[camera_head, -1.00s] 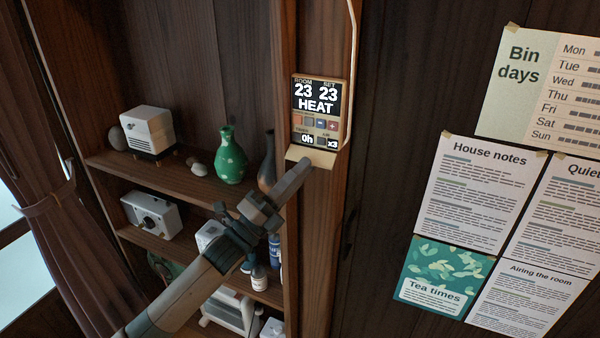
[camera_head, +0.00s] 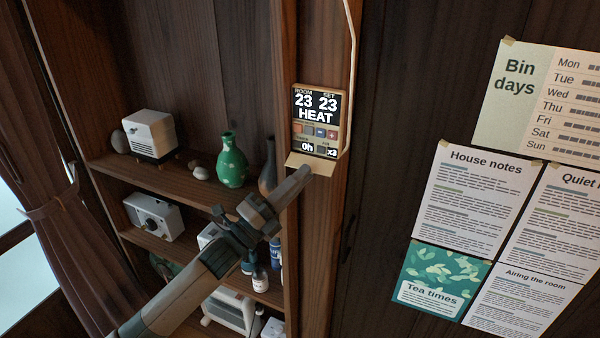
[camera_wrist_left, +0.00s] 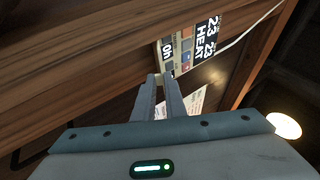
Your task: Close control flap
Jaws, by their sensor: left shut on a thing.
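The wall control panel (camera_head: 317,119) is a small tan unit on the wooden post, with a lit display reading 23, 23 and HEAT. Its control flap (camera_head: 323,164) is a tan plate hanging open at the panel's lower edge, tilted outward, with the buttons uncovered. My left gripper (camera_head: 306,171) reaches up from below and is shut on the flap at its front edge. In the left wrist view, the fingertips (camera_wrist_left: 160,76) are close together just below the panel (camera_wrist_left: 187,48); the flap between them is hard to make out. My right gripper is not in view.
Shelves left of the post hold a green vase (camera_head: 231,160), a dark vase (camera_head: 268,165), a white box-shaped device (camera_head: 149,136) and bottles near my left arm. A pale cable (camera_head: 351,70) runs beside the panel. Paper notices (camera_head: 472,190) are on the wall at right.

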